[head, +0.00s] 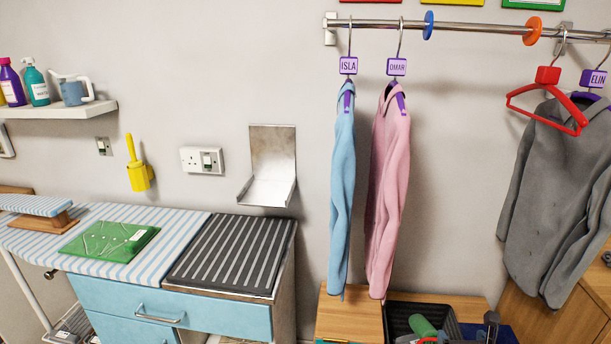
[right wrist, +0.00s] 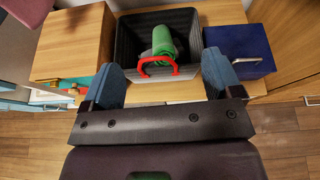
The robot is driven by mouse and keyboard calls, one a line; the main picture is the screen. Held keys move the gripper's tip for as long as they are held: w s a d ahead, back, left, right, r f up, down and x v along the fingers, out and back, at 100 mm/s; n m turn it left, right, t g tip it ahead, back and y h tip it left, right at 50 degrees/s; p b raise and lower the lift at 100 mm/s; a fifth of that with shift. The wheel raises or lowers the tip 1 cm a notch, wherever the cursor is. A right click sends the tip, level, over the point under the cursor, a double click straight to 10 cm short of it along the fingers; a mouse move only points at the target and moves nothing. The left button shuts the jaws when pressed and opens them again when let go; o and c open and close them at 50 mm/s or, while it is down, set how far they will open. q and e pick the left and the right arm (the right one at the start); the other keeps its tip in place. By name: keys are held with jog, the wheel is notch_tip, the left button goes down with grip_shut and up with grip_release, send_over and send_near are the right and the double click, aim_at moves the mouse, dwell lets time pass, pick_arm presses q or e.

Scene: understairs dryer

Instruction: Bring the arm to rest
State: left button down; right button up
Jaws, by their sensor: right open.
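My right gripper (right wrist: 163,64) is open in the right wrist view. Its two blue fingers stand apart with nothing held between them. It is over the front of a black crate (right wrist: 127,48), which has a green rolled thing (right wrist: 163,40) and a red handle-like loop (right wrist: 158,61) in it. In the head view, a small dark part at the bottom right edge may be this gripper; I cannot tell. My left gripper is in neither view.
A wooden bench (head: 345,318) carries the black crate and a blue box (right wrist: 238,66). Above it, a light blue garment (head: 342,190), a pink garment (head: 388,190) and a grey garment (head: 558,190) hang from a metal rail (head: 470,30). A blue cabinet (head: 215,318) stands left.

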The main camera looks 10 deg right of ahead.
jog(key=s+a+m+y, duration=0.5)
jog(key=a+m, duration=0.5)
jog(key=m, duration=1.2)
jog(key=s+a+f+m+g+h, duration=0.1)
jog(key=s+f+m, duration=0.2)
jog(key=s+m, duration=0.2)
jog(key=s+a+f+m+g+h, duration=0.1)
jog(key=s+f+m, duration=0.3)
jog(key=s, duration=0.8)
jog(key=shift+s+a+m, duration=0.15)
jog(key=shift+a+m, duration=0.15)
jog(key=shift+m, duration=0.7)
jog(key=shift+f, duration=0.1)
jog(key=shift+c, duration=0.3)
